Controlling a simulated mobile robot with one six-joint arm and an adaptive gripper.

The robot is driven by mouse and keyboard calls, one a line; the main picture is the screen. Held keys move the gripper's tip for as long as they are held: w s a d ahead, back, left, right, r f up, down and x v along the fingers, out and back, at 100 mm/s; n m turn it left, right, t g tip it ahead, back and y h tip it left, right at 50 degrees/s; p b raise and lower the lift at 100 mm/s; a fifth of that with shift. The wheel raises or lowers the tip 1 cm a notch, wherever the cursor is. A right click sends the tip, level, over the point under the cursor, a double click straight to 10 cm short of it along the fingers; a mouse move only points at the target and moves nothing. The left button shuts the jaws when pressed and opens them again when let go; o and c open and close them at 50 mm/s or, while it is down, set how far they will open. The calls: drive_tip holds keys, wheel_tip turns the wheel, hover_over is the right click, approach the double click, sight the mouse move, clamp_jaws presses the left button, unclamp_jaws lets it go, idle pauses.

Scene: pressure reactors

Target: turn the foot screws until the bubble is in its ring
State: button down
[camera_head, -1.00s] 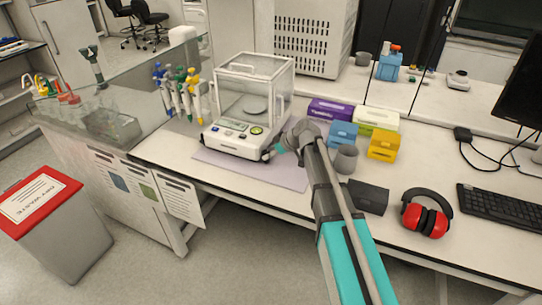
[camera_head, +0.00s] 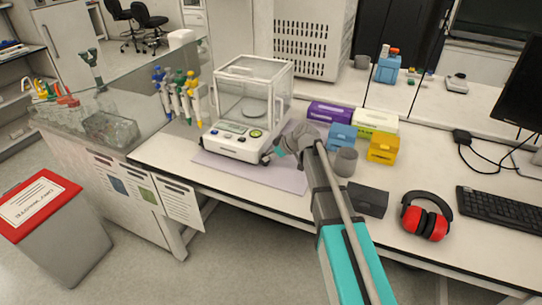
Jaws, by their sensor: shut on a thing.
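The analytical balance (camera_head: 238,143) stands on a pale lilac mat (camera_head: 290,178) on the bench, with a clear glass draft shield (camera_head: 254,90) over its weighing pan. A round level with a green-yellow look (camera_head: 256,133) shows on its front panel; the bubble is too small to place. My gripper (camera_head: 270,156) is at the balance's front right corner, low by its foot. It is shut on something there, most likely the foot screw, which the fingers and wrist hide. The other foot screws are not clearly visible.
Right of my arm are a grey cup (camera_head: 346,162), a blue box (camera_head: 341,137), a yellow box (camera_head: 383,148), a dark box (camera_head: 368,198) and red earmuffs (camera_head: 427,217). Pipettes on a stand (camera_head: 178,94) are left of the balance. The front mat is clear.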

drive_tip(key=shift+s+a, duration=0.15)
drive_tip(key=shift+s+a+m+t+h, duration=0.1)
drive_tip(key=shift+m+t+h, duration=0.2)
drive_tip(key=shift+m+t, duration=0.35)
drive_tip(key=shift+s+a+m+t+h, duration=0.1)
drive_tip(key=shift+m+t+h, duration=0.25)
drive_tip(key=shift+m, duration=0.5)
drive_tip(key=shift+a+m+t+h, duration=0.15)
drive_tip(key=shift+m+t+h, duration=0.55)
drive_tip(key=shift+m, duration=0.6)
drive_tip(key=shift+c, duration=1.9)
unclamp_jaws()
drive_tip(key=shift+o, duration=0.4)
